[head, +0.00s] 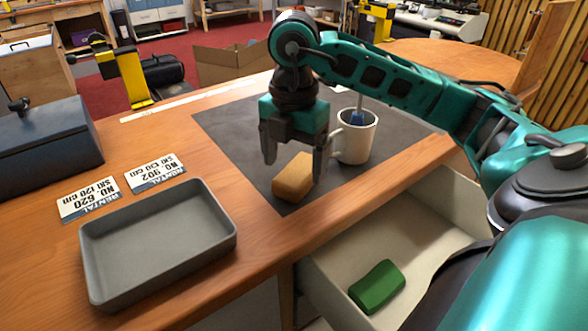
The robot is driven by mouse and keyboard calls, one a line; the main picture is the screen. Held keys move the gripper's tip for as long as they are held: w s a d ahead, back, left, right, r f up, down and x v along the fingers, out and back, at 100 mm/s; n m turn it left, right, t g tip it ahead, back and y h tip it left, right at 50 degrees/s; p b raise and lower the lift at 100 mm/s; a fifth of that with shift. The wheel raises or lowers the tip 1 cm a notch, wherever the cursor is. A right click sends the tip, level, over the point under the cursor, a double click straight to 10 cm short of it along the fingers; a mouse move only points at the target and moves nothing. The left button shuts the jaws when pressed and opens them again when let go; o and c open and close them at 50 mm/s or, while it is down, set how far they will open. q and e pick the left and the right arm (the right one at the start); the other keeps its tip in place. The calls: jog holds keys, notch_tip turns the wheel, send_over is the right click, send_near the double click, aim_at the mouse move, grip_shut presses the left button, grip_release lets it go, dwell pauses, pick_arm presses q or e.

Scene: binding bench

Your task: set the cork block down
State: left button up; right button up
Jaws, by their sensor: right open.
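The cork block (292,180) is a tan, rounded block lying on the dark mat (232,128), close to the mat's front corner. My right gripper (295,171) points down over it with its fingers apart, one on each side of the block. I cannot tell whether either finger touches it. The block looks at rest on the mat. My left gripper is not in view.
A white mug (356,137) with a tool standing in it is just right of the gripper. A grey tray (221,238), two rental cards (88,202) and a dark box (45,145) are at left. An open drawer (425,237) below holds a green block (377,287).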

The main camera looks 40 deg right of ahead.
aim_at(294, 174)
notch_tip(294, 174, up, 9)
jog(key=p, duration=0.2)
jog(key=shift+p, duration=0.4)
jog(key=shift+f, duration=0.1)
